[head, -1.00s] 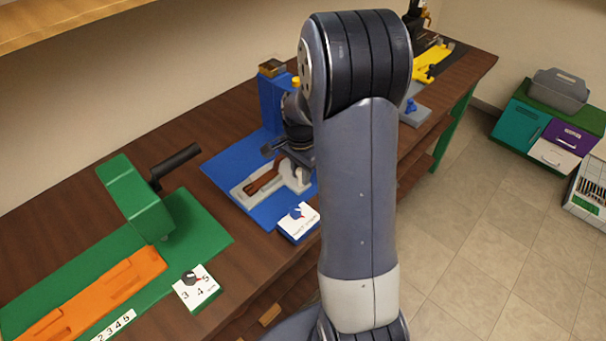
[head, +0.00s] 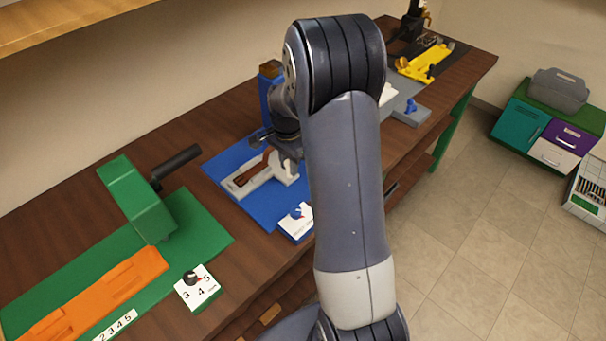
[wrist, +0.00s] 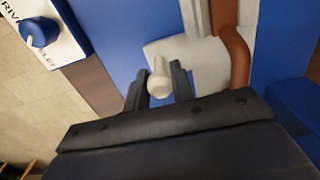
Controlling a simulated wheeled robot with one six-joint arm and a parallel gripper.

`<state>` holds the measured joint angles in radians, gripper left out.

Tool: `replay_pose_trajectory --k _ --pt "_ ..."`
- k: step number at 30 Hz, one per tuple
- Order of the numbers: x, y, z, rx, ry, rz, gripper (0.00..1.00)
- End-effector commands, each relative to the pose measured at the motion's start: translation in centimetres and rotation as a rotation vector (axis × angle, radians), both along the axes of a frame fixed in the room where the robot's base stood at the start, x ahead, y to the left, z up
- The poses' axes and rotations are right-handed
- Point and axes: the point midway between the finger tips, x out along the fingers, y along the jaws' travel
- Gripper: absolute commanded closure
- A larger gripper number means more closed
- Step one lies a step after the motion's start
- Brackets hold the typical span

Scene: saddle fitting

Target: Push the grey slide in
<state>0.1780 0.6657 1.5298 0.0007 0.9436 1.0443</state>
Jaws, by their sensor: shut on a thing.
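The grey slide (head: 262,182) is a light grey plate with a brown curved piece (head: 252,171) lying on it. It sits on the blue base (head: 222,162) on the bench, partly hidden behind my arm. In the wrist view the slide (wrist: 207,64) lies just beyond the fingers, beside the brown piece (wrist: 236,58). My gripper (wrist: 158,88) is shut on a pale round knob (wrist: 160,70) at the slide's near end. In the head view my arm and wrist hide the fingertips.
A blue column (head: 267,88) rises behind the slide. A white dial block (head: 296,221) stands at the base's front edge. To the left are a green press (head: 137,200) and an orange piece (head: 95,295). Another station with a yellow part (head: 424,63) is at the far right.

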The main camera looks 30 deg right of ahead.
Motion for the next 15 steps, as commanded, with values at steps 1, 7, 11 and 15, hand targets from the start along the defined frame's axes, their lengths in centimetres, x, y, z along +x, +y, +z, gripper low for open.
replay_pose_trajectory --k 1,7,11,15 --pt "0.1 0.1 0.0 0.0 0.002 0.001 0.89" --pt "0.7 0.3 0.0 0.0 0.003 0.001 0.89" --pt "1.4 0.5 0.0 0.0 0.002 0.001 0.89" --pt "1.8 0.7 -0.1 0.0 0.002 0.0 0.89"
